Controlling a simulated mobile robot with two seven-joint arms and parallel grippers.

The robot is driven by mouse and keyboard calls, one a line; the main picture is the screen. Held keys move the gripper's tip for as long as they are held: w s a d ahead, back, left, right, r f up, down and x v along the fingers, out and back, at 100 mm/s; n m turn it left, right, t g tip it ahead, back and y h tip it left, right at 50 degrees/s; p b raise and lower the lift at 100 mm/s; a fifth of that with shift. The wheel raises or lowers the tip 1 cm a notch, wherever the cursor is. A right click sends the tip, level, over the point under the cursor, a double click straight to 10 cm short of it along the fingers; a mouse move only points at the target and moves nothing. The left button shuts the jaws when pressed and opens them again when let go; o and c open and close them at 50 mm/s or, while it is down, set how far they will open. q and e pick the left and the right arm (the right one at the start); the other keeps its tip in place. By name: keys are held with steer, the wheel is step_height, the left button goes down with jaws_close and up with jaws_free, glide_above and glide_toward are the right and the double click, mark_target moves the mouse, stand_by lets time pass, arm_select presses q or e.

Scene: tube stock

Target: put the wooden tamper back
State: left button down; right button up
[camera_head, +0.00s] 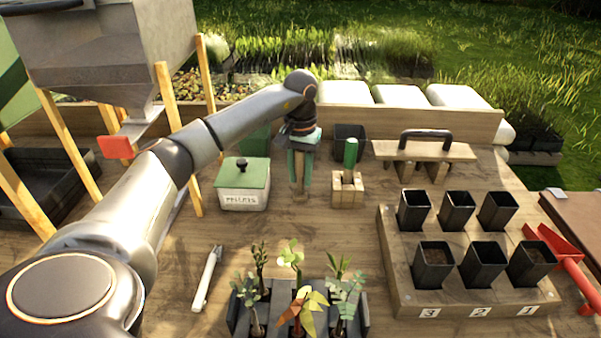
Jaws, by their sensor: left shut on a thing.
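My left gripper (299,178) points down over the middle of the bench, its teal fingers shut on an upright wooden piece that looks like the wooden tamper (299,192). The fingers hide most of it; its lower end shows below them, at or close to the bench top. I cannot tell whether it touches. It is between the green-lidded pellet box and a wooden block holder (347,193) that holds a green-handled tool (351,152). My right gripper is not in view.
The pellet box (243,190) stands close left. A wooden piece with a black handle (425,148) stands back right. A wooden tray (400,285) holds several black pots. Seedlings (297,300) and a white marker (207,279) are in front. A red scoop (565,262) lies far right.

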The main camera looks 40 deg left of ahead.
arm_select(q)
steer(key=shift+f, duration=0.1)
steer(key=c, duration=0.6)
jaws_free()
step_height(320, 180, up, 12)
steer(key=shift+r+p, duration=0.2)
steer(key=shift+p, duration=0.1)
stand_by(0.3)
